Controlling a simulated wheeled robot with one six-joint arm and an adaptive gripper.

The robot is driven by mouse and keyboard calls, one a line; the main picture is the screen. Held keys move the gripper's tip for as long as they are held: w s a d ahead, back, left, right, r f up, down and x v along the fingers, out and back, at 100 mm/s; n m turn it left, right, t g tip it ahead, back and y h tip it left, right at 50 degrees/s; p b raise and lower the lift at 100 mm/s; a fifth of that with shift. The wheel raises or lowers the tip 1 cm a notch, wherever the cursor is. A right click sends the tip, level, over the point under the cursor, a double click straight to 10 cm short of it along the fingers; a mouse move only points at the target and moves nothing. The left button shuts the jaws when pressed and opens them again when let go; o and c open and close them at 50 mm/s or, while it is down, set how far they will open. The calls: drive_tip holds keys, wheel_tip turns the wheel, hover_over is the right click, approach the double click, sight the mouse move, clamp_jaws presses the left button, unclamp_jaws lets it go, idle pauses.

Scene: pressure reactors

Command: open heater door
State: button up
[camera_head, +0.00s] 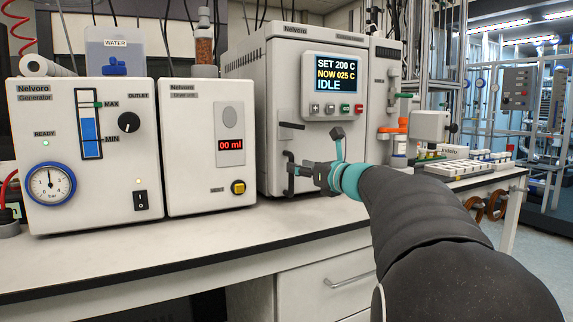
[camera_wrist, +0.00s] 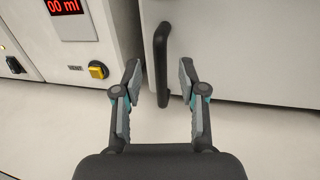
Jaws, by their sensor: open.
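The heater (camera_head: 270,75) is a light grey cabinet on the bench with a screen reading "SET 200 C, NOW 025 C, IDLE". Its door (camera_head: 345,148) looks closed. The door's dark vertical handle (camera_head: 290,172) is at its lower left. My gripper (camera_head: 300,172) is at the handle in the head view and partly covers it. In the wrist view, the handle (camera_wrist: 161,62) runs down between the two open fingers of my gripper (camera_wrist: 160,82). Gaps show on both sides of the handle, so the fingers do not visibly grip it.
A white unit with a "00 ml" display (camera_head: 208,140) and a generator (camera_head: 85,150) stand left of the heater. A rack with vials (camera_head: 468,165) is at the right. The bench front (camera_head: 200,225) is clear.

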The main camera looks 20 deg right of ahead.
sight(291, 189)
drive_tip(key=shift+x, duration=2.2)
clamp_jaws()
